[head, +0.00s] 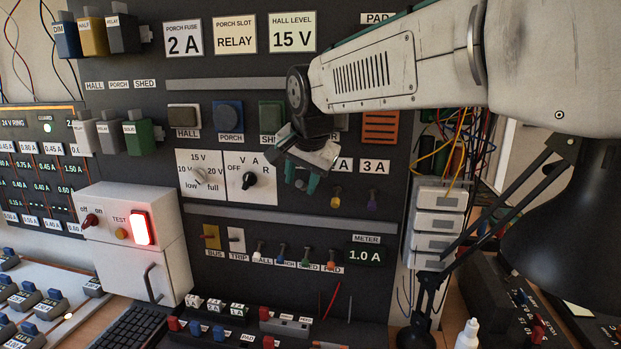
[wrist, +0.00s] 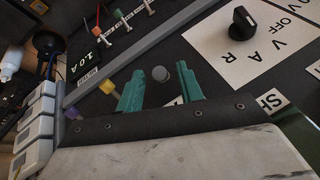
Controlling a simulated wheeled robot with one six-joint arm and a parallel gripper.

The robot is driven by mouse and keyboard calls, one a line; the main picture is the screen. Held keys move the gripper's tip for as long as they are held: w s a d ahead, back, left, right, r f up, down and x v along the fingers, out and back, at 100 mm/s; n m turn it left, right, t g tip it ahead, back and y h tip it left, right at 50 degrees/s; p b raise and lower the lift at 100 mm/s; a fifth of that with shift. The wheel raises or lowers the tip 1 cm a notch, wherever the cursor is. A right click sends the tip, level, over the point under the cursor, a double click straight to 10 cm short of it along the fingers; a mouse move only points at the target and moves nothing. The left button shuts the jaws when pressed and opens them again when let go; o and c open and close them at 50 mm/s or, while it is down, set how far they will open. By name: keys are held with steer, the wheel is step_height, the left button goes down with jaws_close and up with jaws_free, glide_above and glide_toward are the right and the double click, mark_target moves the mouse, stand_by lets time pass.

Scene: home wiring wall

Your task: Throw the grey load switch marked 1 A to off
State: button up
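The grey load switch (wrist: 160,73) shows in the wrist view as a round grey tip on the dark panel. My gripper (wrist: 160,84) is open, with one teal finger on either side of that tip and a visible gap to each. In the head view my gripper (head: 299,176) is in front of the panel, left of the yellow switch (head: 336,197) and the purple switch (head: 373,202). My gripper hides the label above the grey switch, so 1 A cannot be read. The meter (head: 364,254) reads 1.0 A.
A rotary selector (head: 249,181) marked OFF, V, A, R is left of my gripper. Below runs a grey rail (head: 290,222) with several small toggles under it. A white box (head: 135,240) with a lit red button stands at left, a black lamp (head: 570,220) at right.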

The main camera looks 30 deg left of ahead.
jaws_close()
steer(key=shift+s, duration=0.15)
steer(key=shift+s+f+t+y, duration=0.3)
steer(key=shift+f+t+y, duration=0.15)
steer(key=shift+t, duration=0.75)
steer(key=shift+s+d+f+n+t+y, duration=0.1)
steer(key=shift+f+n+t+y, duration=0.15)
steer(key=shift+f+t+y, duration=0.65)
steer(key=shift+s+a+f+n+t+y, duration=0.15)
steer(key=shift+f+n+t, duration=0.25)
steer(key=shift+t, duration=1.05)
steer(key=shift+d+f+n+t+y, duration=0.15)
steer(key=shift+f+t+y, duration=0.5)
steer(key=shift+t, duration=0.5)
steer(key=shift+f, duration=0.2)
jaws_free()
steer(key=shift+w+t, duration=0.1)
steer(key=shift+t, duration=0.2)
